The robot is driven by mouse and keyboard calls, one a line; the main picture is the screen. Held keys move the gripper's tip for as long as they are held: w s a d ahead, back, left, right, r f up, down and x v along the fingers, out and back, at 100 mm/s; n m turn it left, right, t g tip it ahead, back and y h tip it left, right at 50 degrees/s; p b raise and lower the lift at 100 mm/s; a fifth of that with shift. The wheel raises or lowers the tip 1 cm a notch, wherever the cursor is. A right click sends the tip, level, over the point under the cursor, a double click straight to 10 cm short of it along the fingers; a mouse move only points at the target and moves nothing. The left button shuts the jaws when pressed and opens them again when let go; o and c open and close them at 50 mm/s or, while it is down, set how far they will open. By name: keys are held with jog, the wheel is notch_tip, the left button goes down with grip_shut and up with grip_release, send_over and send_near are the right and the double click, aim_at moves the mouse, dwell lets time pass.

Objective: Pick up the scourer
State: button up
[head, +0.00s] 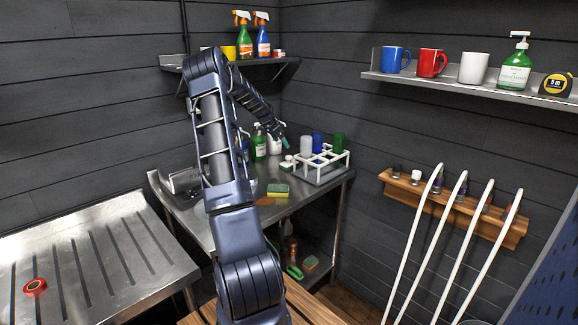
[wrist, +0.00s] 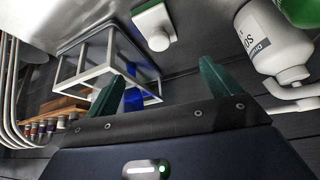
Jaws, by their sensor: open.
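My gripper (head: 283,142) is above the back of the table, beside the white rack and well behind and above the first scourer. In the wrist view, my gripper's two green fingers (wrist: 162,80) are spread apart with nothing held between them.
A white rack (head: 322,177) with several cups stands at the table's back right. A green bottle (head: 259,146) and a white bottle (wrist: 272,40) stand near my gripper. A brown patch (head: 270,201) lies by the scourer.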

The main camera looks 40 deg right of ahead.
aim_at(287, 157)
jog(key=x, duration=0.4)
jog(key=a+x, duration=0.1)
jog(key=x, duration=0.8)
jog(key=shift+w+f, duration=0.25)
jog(key=shift+f, duration=0.5)
jog(key=c, duration=1)
jog(key=shift+c, duration=0.2)
